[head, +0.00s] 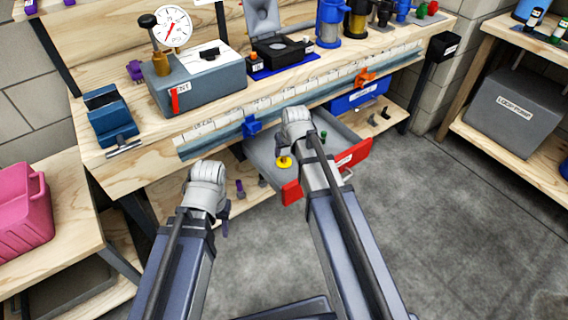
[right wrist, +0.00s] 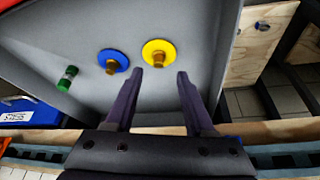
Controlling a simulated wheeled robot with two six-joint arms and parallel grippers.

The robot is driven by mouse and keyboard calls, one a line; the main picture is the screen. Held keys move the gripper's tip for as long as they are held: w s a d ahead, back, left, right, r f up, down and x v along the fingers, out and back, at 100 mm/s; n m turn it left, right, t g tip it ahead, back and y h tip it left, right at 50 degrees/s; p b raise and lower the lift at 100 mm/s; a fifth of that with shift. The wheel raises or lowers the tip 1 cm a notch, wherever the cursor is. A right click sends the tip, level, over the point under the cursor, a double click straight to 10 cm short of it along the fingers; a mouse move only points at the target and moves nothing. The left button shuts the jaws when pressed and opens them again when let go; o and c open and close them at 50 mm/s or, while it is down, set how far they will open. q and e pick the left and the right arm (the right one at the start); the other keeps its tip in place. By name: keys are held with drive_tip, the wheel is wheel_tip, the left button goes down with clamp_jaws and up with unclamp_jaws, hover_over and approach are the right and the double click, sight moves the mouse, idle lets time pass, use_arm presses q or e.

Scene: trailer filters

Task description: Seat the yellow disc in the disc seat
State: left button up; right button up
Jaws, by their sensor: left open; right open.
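The yellow disc (right wrist: 159,47) lies in the grey open drawer (right wrist: 212,60), with a brass knob on its middle. It also shows in the head view (head: 284,163), beside my right wrist. My right gripper (right wrist: 160,74) is open and empty over the drawer, its fingertips spread on either side of the disc's near edge, apart from it. In the head view its fingers are hidden behind the wrist. My left gripper (head: 224,208) is open, low in front of the bench, away from the disc. I cannot surely tell which thing is the disc seat.
A blue disc (right wrist: 113,61) and a green cylinder (right wrist: 67,78) lie in the drawer near the yellow disc. The drawer has a red front (head: 292,192). A black device (head: 281,50) on a blue mat and a grey gauge box (head: 199,82) stand on the bench behind a long ruler rail (head: 305,100).

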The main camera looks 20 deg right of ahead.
sight(284, 157)
drive_tip(key=b+x, duration=0.4)
drive_tip(key=x, duration=0.1)
drive_tip(key=shift+d, duration=0.15)
drive_tip(key=shift+r, duration=0.15)
clamp_jaws()
